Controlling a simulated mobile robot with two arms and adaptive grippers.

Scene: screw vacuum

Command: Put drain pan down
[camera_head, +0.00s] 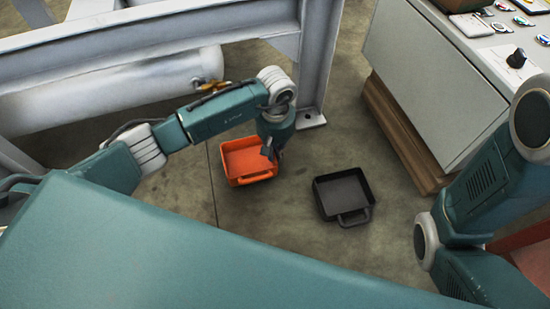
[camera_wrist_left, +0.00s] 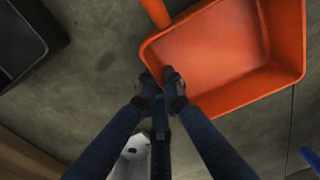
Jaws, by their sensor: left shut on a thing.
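An orange drain pan (camera_head: 245,160), a shallow rectangular tray with a handle at its near edge, is in the middle of the head view. It also fills the upper right of the left wrist view (camera_wrist_left: 235,50). My left gripper (camera_head: 270,152) points down at the pan's right side. In the left wrist view its fingertips (camera_wrist_left: 162,78) are shut on the pan's rim near a corner. The pan looks level and empty; I cannot tell whether it touches the floor or hangs just above it. My right gripper is out of view.
A black pan (camera_head: 340,193) with a handle lies on the concrete floor to the right. A grey steel frame (camera_head: 312,70) and a pale cylinder (camera_head: 110,88) stand behind. A control cabinet (camera_head: 415,80) on a wooden base is at the right. Floor between the pans is clear.

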